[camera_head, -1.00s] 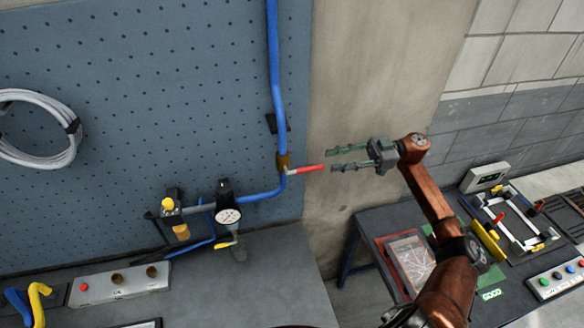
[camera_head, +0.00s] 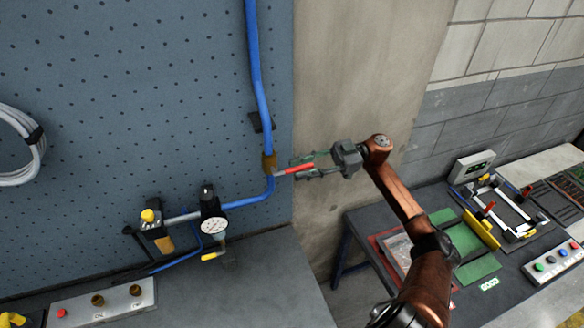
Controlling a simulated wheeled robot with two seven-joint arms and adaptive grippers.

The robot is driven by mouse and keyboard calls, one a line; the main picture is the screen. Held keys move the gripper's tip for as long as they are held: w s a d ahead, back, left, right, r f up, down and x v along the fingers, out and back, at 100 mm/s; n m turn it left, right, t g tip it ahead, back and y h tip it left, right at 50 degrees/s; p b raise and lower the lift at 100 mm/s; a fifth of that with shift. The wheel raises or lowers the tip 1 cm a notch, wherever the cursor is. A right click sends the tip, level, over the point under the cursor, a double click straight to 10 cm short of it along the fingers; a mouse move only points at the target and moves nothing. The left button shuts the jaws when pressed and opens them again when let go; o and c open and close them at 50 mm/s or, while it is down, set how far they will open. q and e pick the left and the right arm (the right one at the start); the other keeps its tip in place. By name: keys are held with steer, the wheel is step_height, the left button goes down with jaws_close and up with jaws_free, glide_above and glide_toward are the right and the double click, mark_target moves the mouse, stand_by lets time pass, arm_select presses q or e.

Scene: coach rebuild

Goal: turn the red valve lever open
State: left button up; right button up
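The red valve lever (camera_head: 295,170) sticks out to the right, nearly level, from a brass valve body (camera_head: 269,163) on the blue pipe (camera_head: 257,70). A short pale band lies between the lever's red part and the valve. My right gripper (camera_head: 296,168) reaches in from the right with its greenish fingers apart. The lever's red end lies between the two fingers in this view; one finger shows above it and one below. I cannot tell whether either finger touches it. My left gripper is not in view.
A regulator (camera_head: 155,232) and a pressure gauge (camera_head: 214,226) sit on the pipe lower left. A button box (camera_head: 100,303) stands on the grey bench. A dark table (camera_head: 350,232) at right holds green panels (camera_head: 466,238) and a frame fixture. A coiled hose (camera_head: 20,145) hangs at far left.

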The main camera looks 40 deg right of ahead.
mark_target(287, 172)
steer(key=shift+p+x, duration=0.45)
steer(key=shift+x, duration=1.1)
jaws_close()
